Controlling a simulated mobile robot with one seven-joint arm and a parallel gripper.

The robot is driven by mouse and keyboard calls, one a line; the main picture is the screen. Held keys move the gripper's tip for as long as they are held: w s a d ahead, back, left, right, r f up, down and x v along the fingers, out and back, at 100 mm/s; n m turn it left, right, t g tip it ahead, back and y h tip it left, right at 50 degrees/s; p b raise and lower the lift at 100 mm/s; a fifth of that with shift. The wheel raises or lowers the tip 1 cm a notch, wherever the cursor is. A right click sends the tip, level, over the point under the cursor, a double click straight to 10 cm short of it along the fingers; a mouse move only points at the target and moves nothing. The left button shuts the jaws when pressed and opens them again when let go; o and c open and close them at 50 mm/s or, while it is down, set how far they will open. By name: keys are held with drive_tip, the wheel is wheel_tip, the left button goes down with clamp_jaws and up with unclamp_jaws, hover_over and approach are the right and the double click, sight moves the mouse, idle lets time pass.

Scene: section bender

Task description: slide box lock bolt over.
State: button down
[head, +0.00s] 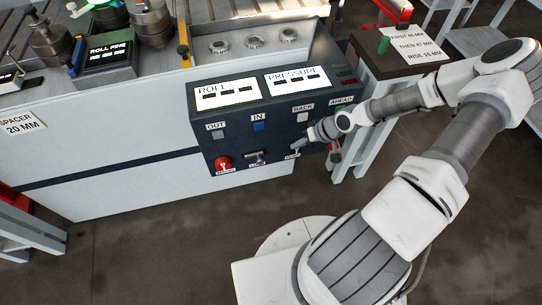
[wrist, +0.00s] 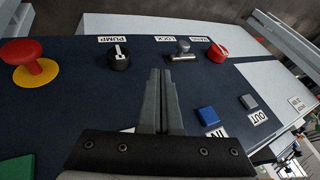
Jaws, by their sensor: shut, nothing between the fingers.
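The lock bolt is a small silver knob on a plate labelled LOCK, low on the dark control panel (head: 245,130). It shows in the head view (head: 255,157) and the wrist view (wrist: 182,50). My gripper (wrist: 161,73) is shut and empty, its two fingers together and pointing at the panel. In the wrist view the fingertips lie below and left of the bolt and appear apart from it. In the head view my gripper (head: 314,134) is to the right of the bolt, at the panel's right part. The exact gap to the panel cannot be told.
The black PUMP knob (wrist: 119,57) and a red knob (wrist: 217,52) flank the bolt. A red mushroom button on yellow (wrist: 22,60) stands out at left. Blue (wrist: 208,115) and grey (wrist: 249,102) buttons are near the fingers. A small stand (head: 400,65) is at right.

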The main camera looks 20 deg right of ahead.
sight(257, 160)
drive_tip(key=w+a+f+b, duration=0.3)
drive_tip(key=a+f+b, duration=0.3)
drive_tip(key=a+f, duration=0.2)
drive_tip(key=shift+w+f, duration=0.2)
drive_tip(key=shift+f, duration=0.35)
drive_tip(key=shift+a, duration=0.1)
drive_tip(key=a+b, duration=0.1)
drive_tip(key=a, duration=0.1)
drive_tip(key=shift+a+f, duration=0.1)
drive_tip(key=shift+a, duration=0.65)
drive_tip(key=shift+r, duration=0.2)
